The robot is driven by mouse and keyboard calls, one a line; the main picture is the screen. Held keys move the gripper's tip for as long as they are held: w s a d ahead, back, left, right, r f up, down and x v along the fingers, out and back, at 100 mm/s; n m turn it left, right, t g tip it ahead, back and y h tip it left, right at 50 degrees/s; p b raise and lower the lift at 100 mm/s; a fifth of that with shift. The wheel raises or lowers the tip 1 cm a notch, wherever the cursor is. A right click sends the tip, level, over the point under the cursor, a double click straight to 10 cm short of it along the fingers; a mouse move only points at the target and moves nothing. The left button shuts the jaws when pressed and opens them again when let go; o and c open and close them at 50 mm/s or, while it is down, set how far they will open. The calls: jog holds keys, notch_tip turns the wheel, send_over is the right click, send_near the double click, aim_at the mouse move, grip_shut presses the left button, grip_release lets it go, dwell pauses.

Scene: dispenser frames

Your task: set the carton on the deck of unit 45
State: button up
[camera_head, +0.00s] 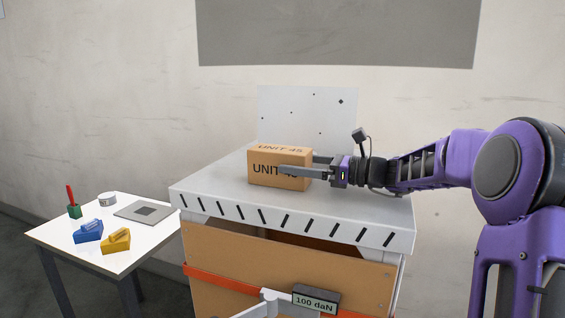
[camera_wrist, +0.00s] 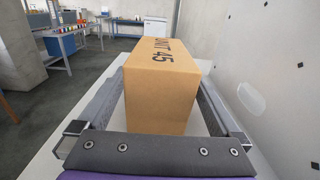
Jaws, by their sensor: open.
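The carton (camera_head: 265,177) is a tan box printed "UNIT 45" on its top and side. It stands upright on the pale grey deck (camera_head: 222,182) of the cabinet-like unit. My gripper (camera_head: 299,166) comes in from the right, with one finger on each side of the carton. In the wrist view the carton (camera_wrist: 160,92) sits between the open fingers, with a gap visible along the right finger. Whether the left finger touches it is hard to tell. The underside of the carton is hidden.
A white back panel (camera_head: 307,112) rises behind the deck. A label reading "100 daN" (camera_head: 315,301) is on the unit's front. At left, a low white table (camera_head: 146,239) holds a blue block (camera_head: 88,232), a yellow block (camera_head: 115,240), a grey plate (camera_head: 150,212) and small items.

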jog(key=v, duration=0.7)
jog(key=shift+s+d, duration=0.1)
jog(key=shift+d, duration=0.2)
